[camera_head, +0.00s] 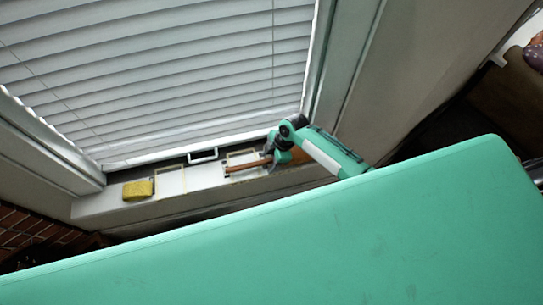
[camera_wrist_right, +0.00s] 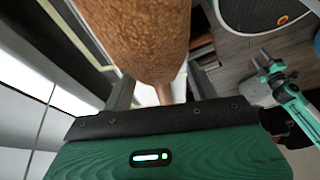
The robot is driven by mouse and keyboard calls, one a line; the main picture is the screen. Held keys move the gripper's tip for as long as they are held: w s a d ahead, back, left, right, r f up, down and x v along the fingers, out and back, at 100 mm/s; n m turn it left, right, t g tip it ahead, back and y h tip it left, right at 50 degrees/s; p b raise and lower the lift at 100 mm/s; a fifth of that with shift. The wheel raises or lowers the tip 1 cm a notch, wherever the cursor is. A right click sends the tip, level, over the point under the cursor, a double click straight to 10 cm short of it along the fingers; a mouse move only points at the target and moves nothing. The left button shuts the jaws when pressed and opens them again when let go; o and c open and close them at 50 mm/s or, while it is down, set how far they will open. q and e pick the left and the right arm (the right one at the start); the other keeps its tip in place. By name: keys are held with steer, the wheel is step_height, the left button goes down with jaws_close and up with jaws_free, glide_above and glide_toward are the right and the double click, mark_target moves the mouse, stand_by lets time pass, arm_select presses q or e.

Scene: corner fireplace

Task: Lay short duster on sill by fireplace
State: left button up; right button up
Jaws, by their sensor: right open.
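The short duster has a brown fluffy head (camera_wrist_right: 140,35) and a pale handle (camera_wrist_right: 165,93), large in the right wrist view. In the head view its brown handle (camera_head: 247,166) shows low over the white sill (camera_head: 206,177); whether it touches the sill I cannot tell. My right gripper (camera_head: 273,158) is at the duster, over the right part of the sill. In the wrist view its fingers (camera_wrist_right: 162,92) stand apart on both sides of the handle, with gaps showing. My left gripper does not show in the head view; a teal arm of mine shows at the right of the wrist view.
A yellow sponge (camera_head: 138,189) lies at the left end of the sill. A white handle (camera_head: 203,155) is at the window's bottom edge, under closed blinds (camera_head: 160,75). A brick fireplace part (camera_head: 38,226) is at lower left. A large teal surface fills the head view's bottom.

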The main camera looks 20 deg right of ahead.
steer(key=b+v, duration=0.2)
steer(key=v, duration=1.1)
steer(key=shift+d+r, duration=0.15)
steer(key=shift+r, duration=0.2)
steer(key=s+a+m+t, duration=0.25)
steer(key=s+m, duration=0.35)
steer(key=s, duration=0.6)
steer(key=s+d+r+m+t+h, duration=0.1)
steer(key=s+d+r+m+h, duration=0.35)
steer(key=s+d+m, duration=0.45)
step_height(320, 180, down, 31)
steer(key=s+a+g, duration=0.1)
steer(key=s+a, duration=0.1)
steer(key=s, duration=0.1)
steer(key=s+d+f+g, duration=0.1)
steer(key=s+d+f, duration=0.2)
steer(key=s+f, duration=1.5)
steer(key=shift+s+f, duration=0.2)
steer(key=shift+f, duration=0.15)
